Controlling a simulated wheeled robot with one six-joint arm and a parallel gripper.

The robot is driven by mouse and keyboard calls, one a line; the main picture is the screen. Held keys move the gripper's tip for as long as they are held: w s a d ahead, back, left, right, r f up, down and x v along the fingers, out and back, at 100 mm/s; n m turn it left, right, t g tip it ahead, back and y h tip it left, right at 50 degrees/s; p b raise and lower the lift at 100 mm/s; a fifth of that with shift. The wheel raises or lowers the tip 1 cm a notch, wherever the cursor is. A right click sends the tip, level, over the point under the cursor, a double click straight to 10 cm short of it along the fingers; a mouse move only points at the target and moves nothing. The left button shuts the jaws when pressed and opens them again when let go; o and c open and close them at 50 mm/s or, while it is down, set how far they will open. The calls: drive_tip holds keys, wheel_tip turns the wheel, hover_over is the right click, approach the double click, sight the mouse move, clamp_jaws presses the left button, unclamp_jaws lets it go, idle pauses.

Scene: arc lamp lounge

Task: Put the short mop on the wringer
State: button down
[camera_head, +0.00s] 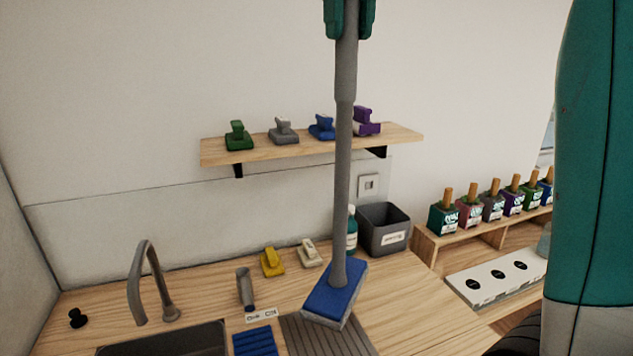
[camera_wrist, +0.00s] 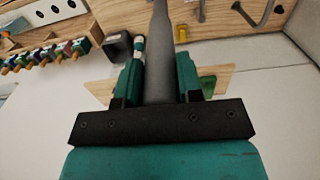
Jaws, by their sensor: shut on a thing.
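My gripper (camera_head: 349,22) is shut on the grey handle of the short mop (camera_head: 342,170), high up near the top of the head view. The mop hangs nearly upright, with its blue and grey head (camera_head: 336,292) low over the counter. The head overlaps a grey ribbed board (camera_head: 326,338) in the picture; I cannot tell whether they touch. This board may be the wringer, but no label confirms it. In the wrist view the handle (camera_wrist: 158,50) runs between the two teal fingers; the mop head is out of view.
The wooden counter (camera_head: 415,310) holds a sink (camera_head: 165,342), a faucet (camera_head: 142,280), a blue ribbed piece (camera_head: 254,341), yellow (camera_head: 272,263) and white (camera_head: 310,253) brushes and a dark bin (camera_head: 383,230). A wall shelf (camera_head: 220,152) with several brushes is behind the handle. Bottles line a right-hand rack (camera_head: 450,241).

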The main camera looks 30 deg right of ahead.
sight(342, 160)
drive_tip(key=shift+w+f, duration=0.15)
drive_tip(key=shift+w, duration=0.15)
wheel_tip(342, 160, down, 20)
drive_tip(key=shift+r+p, duration=0.2)
drive_tip(key=shift+p, duration=0.55)
drive_tip(key=shift+f, duration=0.15)
drive_tip(key=c, duration=0.8)
unclamp_jaws()
